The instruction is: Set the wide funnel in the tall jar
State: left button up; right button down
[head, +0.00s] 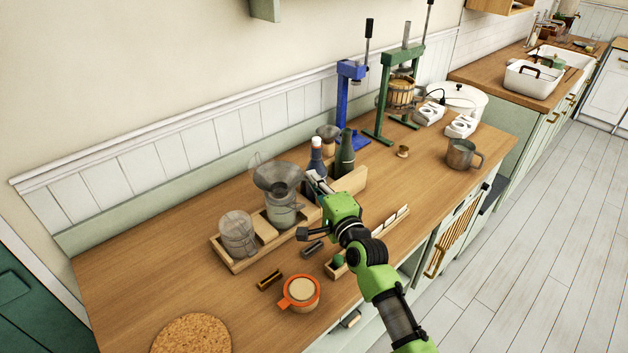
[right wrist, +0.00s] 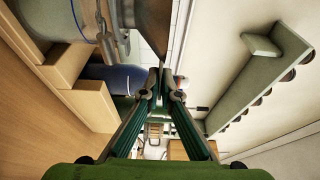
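The wide funnel (head: 277,177) is grey, with its broad mouth up and its spout down, at the tall jar (head: 283,215). The jar is clear glass and stands in a wooden tray (head: 240,265). How deep the spout sits in the jar mouth cannot be made out. My right gripper (head: 312,180) is at the right side of the funnel, its fingers closed together at the rim. In the right wrist view the fingertips (right wrist: 161,78) meet, with grey metal of the funnel (right wrist: 118,45) beside them. My left gripper is not in view.
A second glass jar (head: 238,238) stands left in the tray. A blue bottle (head: 316,158) and a green bottle (head: 345,155) stand close behind my gripper. An orange-rimmed dish (head: 299,293) and a cork mat (head: 192,335) lie in front. The left of the counter is clear.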

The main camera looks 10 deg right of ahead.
jog(key=shift+f+b, duration=0.5)
jog(key=shift+f, duration=0.3)
dwell(1.1)
jog(key=c, duration=1.9)
grip_release()
jog(key=shift+s, duration=0.1)
jog(key=v, duration=1.2)
